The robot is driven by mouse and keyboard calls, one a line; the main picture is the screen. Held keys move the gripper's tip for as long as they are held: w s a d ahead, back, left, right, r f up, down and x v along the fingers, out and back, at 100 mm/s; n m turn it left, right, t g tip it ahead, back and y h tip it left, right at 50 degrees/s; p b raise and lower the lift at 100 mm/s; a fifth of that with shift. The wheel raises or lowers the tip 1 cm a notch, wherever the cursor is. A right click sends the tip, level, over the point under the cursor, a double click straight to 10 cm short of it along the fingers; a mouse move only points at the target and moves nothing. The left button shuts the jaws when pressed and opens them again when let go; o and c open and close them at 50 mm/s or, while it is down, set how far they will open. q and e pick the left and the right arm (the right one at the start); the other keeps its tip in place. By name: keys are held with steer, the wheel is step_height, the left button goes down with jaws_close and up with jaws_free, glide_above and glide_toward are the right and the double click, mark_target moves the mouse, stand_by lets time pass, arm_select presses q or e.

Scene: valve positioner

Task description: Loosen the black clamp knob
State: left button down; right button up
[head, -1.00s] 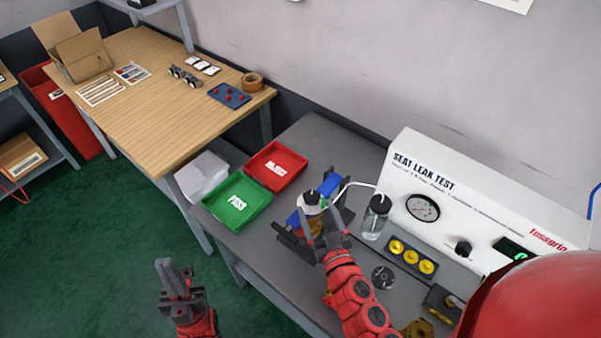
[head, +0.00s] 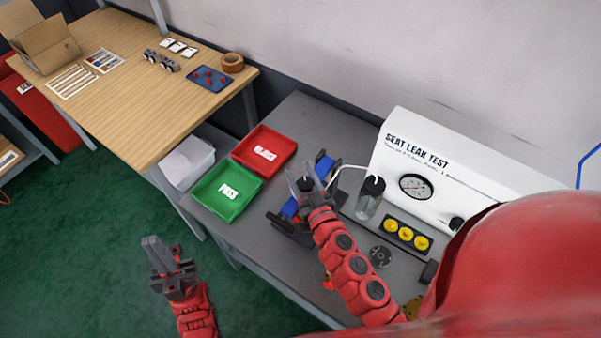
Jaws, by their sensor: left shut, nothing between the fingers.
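A clamp fixture with blue parts (head: 324,166) and a dark base (head: 284,223) stands on the grey bench, largely covered by my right arm. My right gripper (head: 304,178) is over the fixture with its two fingers apart. A small dark shape shows between the fingers. I cannot tell whether it is the black clamp knob or part of the gripper, nor whether the fingers touch anything. My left gripper (head: 152,250) is shut and empty, above the green floor left of the bench.
A green PASS tray (head: 207,211) and a red tray (head: 285,147) sit left of the fixture. A bottle with a black cap (head: 368,204), a yellow-capped block (head: 427,251) and the white leak test panel (head: 393,148) stand close on the right.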

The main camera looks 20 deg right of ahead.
jaws_close()
